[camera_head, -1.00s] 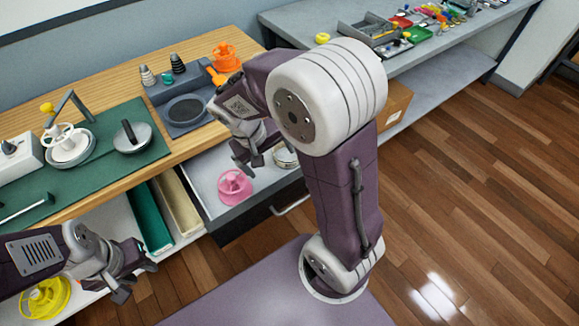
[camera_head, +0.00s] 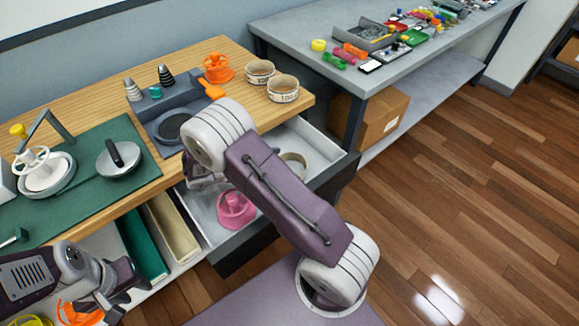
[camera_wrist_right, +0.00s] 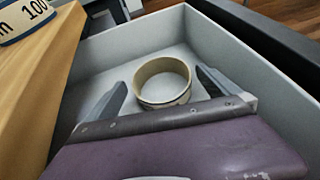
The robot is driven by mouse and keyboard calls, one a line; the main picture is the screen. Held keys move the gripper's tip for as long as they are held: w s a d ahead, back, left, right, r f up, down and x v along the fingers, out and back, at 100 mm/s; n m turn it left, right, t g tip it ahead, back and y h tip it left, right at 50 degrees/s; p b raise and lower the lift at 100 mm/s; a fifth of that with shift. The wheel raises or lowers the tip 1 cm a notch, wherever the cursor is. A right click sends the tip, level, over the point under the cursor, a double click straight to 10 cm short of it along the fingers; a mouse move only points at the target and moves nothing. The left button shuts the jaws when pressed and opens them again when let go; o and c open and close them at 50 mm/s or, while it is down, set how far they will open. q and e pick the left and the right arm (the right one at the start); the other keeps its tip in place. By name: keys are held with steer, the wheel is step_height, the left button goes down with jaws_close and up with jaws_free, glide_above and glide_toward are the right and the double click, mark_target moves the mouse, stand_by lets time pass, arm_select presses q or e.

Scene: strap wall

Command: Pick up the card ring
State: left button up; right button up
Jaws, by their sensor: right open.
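A beige card ring (camera_head: 294,160) lies in the open grey drawer, towards its right end. In the right wrist view the ring (camera_wrist_right: 163,82) sits on the drawer floor, its round opening facing up. My right gripper (camera_wrist_right: 162,84) is open and empty, with its fingertips on either side of the ring in that view; I cannot tell its height above the ring. In the head view the right gripper is mostly hidden behind my arm. My left gripper (camera_head: 122,292) is open and empty at the lower left, away from the drawer.
A pink spool-like part (camera_head: 236,209) shares the drawer (camera_head: 335,172). Two similar labelled rings (camera_head: 283,88) (camera_head: 260,72) stand on the wooden bench above. A grey tray (camera_head: 172,127) and orange parts (camera_head: 218,69) are nearby. The drawer walls enclose the ring.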

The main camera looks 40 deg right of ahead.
mark_target(304, 163)
steer(key=b+x, duration=0.1)
steer(key=x, duration=0.6)
steer(key=shift+f+b, duration=0.2)
steer(key=shift+b, duration=0.1)
steer(key=shift+a, duration=0.1)
steer(key=c, duration=1.1)
steer(key=shift+r, duration=0.15)
steer(key=shift+r+p, duration=1.55)
steer(key=shift+r, duration=3.35)
